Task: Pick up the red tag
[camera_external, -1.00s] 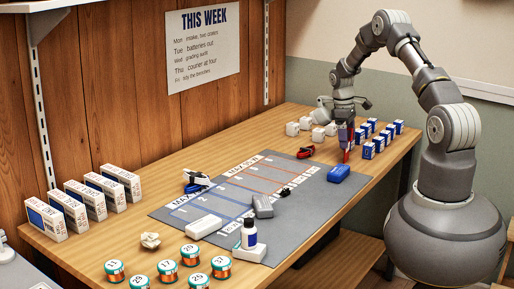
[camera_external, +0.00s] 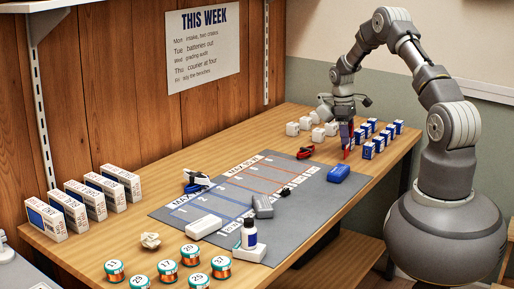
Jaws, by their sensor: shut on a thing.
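My gripper (camera_external: 347,146) points down at the far right part of the workbench, past the far right corner of the grey mat. It is shut on a thin red piece, which I take to be the red tag (camera_external: 347,154). The tag shows as a narrow upright red sliver at the fingertips, at or close to the bench top. The fingers hide part of it. I cannot tell whether its lower end touches the bench.
White blocks (camera_external: 292,129) stand left of my gripper; blue-and-white boxes (camera_external: 368,150) stand close on its right. A blue case (camera_external: 339,173) and a red-and-black item (camera_external: 305,152) lie nearby. The grey mat (camera_external: 190,217) holds several other items. Labelled spools (camera_external: 167,267) stand in front.

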